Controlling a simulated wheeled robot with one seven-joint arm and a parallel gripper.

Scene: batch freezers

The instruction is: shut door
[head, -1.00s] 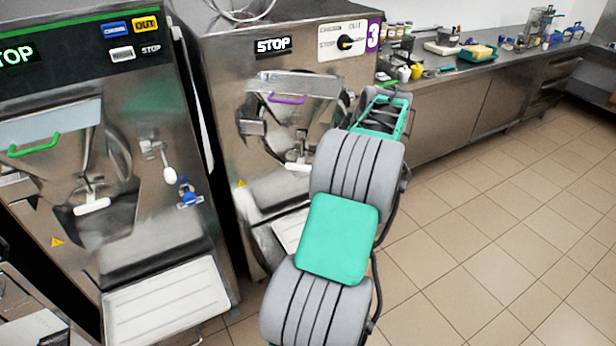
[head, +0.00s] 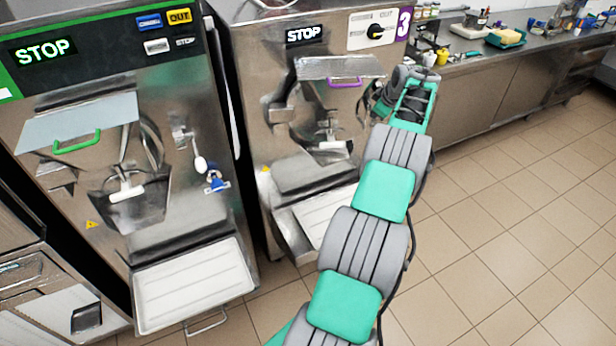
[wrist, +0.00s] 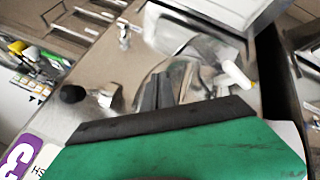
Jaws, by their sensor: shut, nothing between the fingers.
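The batch freezer marked 3 (head: 265,110) stands left of my arm. Its front door (head: 328,128), with a white handle (head: 333,147), sits below a slanted clear lid with a purple handle (head: 345,82). The white handle also shows in the wrist view (wrist: 236,75). I cannot tell how far the door stands from the machine front. My gripper (head: 372,98) is at the right side of this front, partly hidden by my wrist. In the wrist view, its dark fingers (wrist: 172,88) are close together and empty, in front of the door area. Contact with the door is unclear.
Another freezer (head: 60,120) with a green lid handle stands to the left, close by. White trays (head: 195,285) jut out low at the front. A steel counter (head: 500,85) with small items runs along the back right. Tiled floor (head: 520,240) at right is clear.

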